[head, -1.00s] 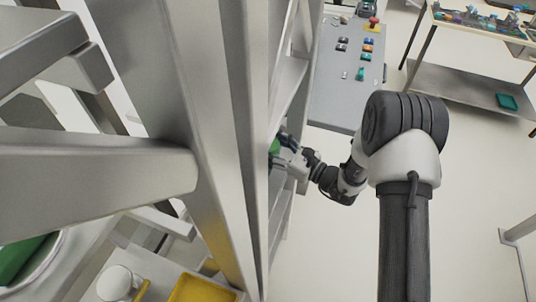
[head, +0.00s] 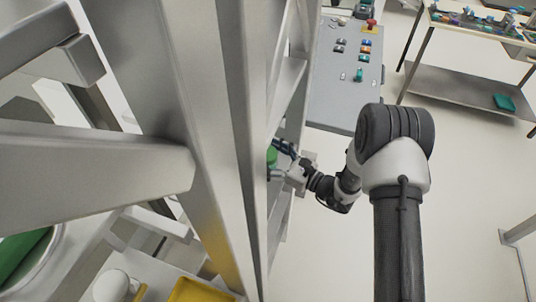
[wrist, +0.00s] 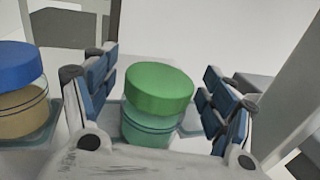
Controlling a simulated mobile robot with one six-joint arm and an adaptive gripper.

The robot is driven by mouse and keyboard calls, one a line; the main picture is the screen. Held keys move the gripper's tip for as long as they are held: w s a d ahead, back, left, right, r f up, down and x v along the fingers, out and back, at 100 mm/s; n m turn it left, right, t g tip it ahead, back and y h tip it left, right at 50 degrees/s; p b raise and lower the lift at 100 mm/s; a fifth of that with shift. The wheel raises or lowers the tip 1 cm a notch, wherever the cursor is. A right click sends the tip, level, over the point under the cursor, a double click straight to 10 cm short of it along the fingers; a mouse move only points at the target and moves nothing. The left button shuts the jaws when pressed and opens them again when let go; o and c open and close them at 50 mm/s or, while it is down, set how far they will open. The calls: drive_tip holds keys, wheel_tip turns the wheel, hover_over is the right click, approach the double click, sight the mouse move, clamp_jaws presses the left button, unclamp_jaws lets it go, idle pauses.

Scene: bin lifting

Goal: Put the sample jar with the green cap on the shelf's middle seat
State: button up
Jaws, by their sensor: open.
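The sample jar with the green cap (wrist: 157,105) stands upright between the two spread fingers of my gripper (wrist: 158,98) in the wrist view. The jar appears to stand on a pale seat. In the head view the green cap (head: 271,157) shows at the shelf frame's edge, with my gripper (head: 279,160) reaching in from the right. The shelf's metal upright (head: 238,140) hides most of the jar there.
A jar with a blue cap (wrist: 20,90) stands just left of my gripper. Shelf uprights are close on both sides. A grey control panel (head: 343,75) lies beyond the arm, and a workbench (head: 470,95) stands at the far right. The floor right of my arm is clear.

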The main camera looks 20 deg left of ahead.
drive_tip(key=shift+r, duration=0.15)
drive_tip(key=shift+d, duration=0.25)
drive_tip(key=p+v, duration=0.1)
drive_tip(key=v, duration=1)
drive_tip(key=shift+s+d, duration=0.2)
drive_tip(key=s+r+n+g+h, duration=0.6)
drive_tip(key=s+r+n+g, duration=0.3)
drive_tip(key=s+r+n, duration=0.6)
drive_tip(key=s+d+r+n+t+h, duration=0.3)
drive_tip(key=s+d+r+h, duration=0.1)
drive_tip(key=d, duration=0.5)
drive_tip(key=s+d+r+n+t+h, duration=0.3)
drive_tip(key=s+d+h, duration=0.3)
drive_tip(key=d, duration=0.2)
drive_tip(key=shift+d+r+n+t+h, duration=0.4)
drive_tip(key=shift+n+t, duration=0.2)
drive_tip(key=shift+t, duration=0.1)
